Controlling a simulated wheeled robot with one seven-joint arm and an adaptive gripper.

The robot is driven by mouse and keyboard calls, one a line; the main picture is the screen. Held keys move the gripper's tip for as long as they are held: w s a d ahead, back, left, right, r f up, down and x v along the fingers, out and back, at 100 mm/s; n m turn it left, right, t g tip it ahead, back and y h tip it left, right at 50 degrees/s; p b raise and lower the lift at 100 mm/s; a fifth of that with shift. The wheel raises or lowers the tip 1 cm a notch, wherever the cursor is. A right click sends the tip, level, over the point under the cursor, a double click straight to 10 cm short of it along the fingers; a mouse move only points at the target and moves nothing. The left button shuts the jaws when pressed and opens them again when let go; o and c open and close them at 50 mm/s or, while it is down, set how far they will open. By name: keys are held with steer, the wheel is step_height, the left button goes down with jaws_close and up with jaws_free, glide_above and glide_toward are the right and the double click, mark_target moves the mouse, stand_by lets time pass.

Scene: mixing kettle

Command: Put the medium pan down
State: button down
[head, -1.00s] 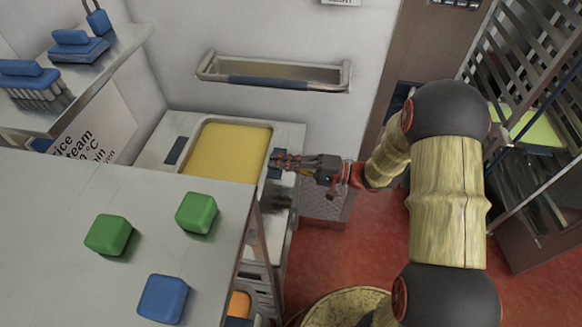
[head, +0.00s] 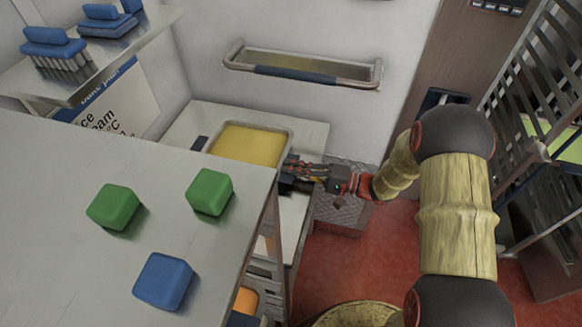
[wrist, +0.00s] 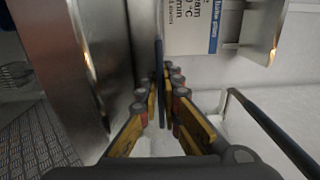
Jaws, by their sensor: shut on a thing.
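The medium pan (head: 287,135), a rectangular metal pan filled with a yellow mass, is at the pale counter by the back wall in the head view. Its near part is hidden behind the grey tabletop. A dark handle (head: 199,144) shows at its left side. My gripper (head: 298,172) is at its right side, shut on the right handle, which is mostly hidden by the fingers. In the wrist view a thin dark blue piece (wrist: 160,75) stands between my gripper's fingers (wrist: 164,95). I cannot tell whether the pan touches the counter.
The counter (head: 303,127) has bare room behind the pan. The grey tabletop (head: 80,260) in front carries two green blocks (head: 209,191) and a blue block (head: 163,281). A wall rail with a blue grip (head: 305,72) is above. A rack (head: 530,110) stands right.

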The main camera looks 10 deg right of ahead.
steer(key=shift+r, duration=0.1)
steer(key=c, duration=2.3)
jaws_free()
steer(key=shift+s+d, duration=0.15)
steer(key=shift+d, duration=0.25)
steer(key=p+v, duration=0.3)
steer(key=v, duration=0.8)
steer(key=shift+s+d, duration=0.1)
